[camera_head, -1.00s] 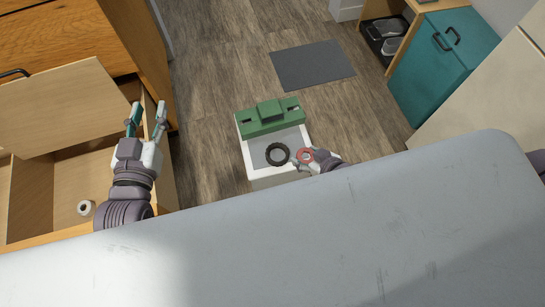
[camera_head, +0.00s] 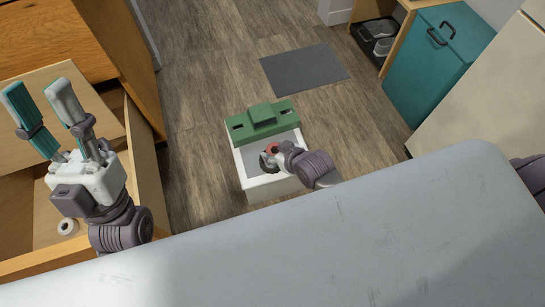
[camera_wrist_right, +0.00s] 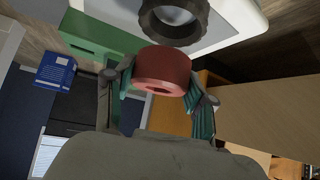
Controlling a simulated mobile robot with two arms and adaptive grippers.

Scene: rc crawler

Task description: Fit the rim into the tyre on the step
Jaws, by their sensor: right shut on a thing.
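The red rim (camera_head: 272,148) is held by my right gripper (camera_head: 275,153). In the right wrist view the rim (camera_wrist_right: 162,72) sits between the two fingers of that gripper (camera_wrist_right: 168,85), which press on its sides. The black tyre (camera_head: 267,163) lies flat on the white step (camera_head: 252,164), partly hidden by the gripper. In the right wrist view the tyre (camera_wrist_right: 172,36) is just beyond the rim, with its hole visible. The rim appears apart from the tyre, but the exact gap is unclear. My left gripper (camera_head: 38,94) is open and empty, raised at the left.
A tape roll (camera_head: 67,227) lies in the open wooden drawer (camera_head: 148,185) at left. A white worktop (camera_head: 330,245) fills the foreground. Floor around the grey mat (camera_head: 303,69) is clear.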

